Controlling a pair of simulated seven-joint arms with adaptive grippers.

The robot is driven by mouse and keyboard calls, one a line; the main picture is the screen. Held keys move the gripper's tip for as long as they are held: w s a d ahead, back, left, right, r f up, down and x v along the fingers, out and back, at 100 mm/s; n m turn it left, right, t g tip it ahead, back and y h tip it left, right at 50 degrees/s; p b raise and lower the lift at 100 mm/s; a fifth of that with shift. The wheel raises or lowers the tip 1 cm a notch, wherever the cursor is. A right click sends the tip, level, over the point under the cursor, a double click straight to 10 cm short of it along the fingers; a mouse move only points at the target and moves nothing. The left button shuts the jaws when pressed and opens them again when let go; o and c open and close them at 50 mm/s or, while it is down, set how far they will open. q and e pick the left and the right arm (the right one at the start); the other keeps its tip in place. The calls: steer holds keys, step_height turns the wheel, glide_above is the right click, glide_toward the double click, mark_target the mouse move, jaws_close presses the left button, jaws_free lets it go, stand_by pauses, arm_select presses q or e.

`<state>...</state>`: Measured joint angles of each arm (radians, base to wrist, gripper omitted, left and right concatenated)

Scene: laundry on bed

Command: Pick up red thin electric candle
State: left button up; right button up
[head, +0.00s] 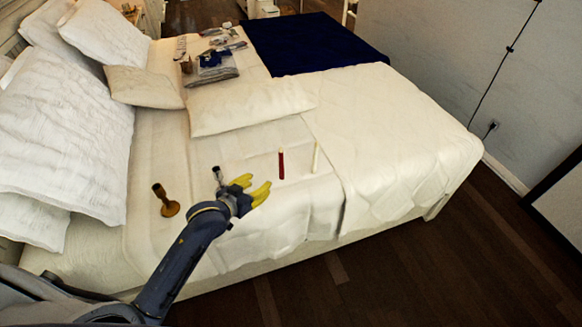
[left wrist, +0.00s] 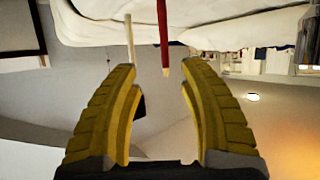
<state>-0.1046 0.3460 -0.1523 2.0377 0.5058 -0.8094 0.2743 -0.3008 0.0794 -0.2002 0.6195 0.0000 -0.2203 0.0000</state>
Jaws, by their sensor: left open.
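My right gripper is in neither view.
White pillows (head: 68,130) fill the left side, and a flat cushion (head: 250,106) lies behind the candles. Folded clothes (head: 212,68) and a dark blue blanket (head: 310,44) lie farther back. Bedding right of the candles is clear.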

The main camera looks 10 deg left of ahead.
arm_select(q)
steer(key=r, duration=0.2)
glide_toward(280, 162)
steer(key=w+f, duration=0.1)
steer(key=w, duration=0.3)
steer(key=shift+d+x, duration=0.25)
steer(key=shift+x, duration=1.5)
steer(key=shift+d+x, duration=0.2)
steer(key=shift+x, duration=1.55)
steer(key=shift+s+f, duration=0.15)
steer(key=shift+s, duration=0.05)
steer(key=shift+c, duration=0.2)
jaws_close()
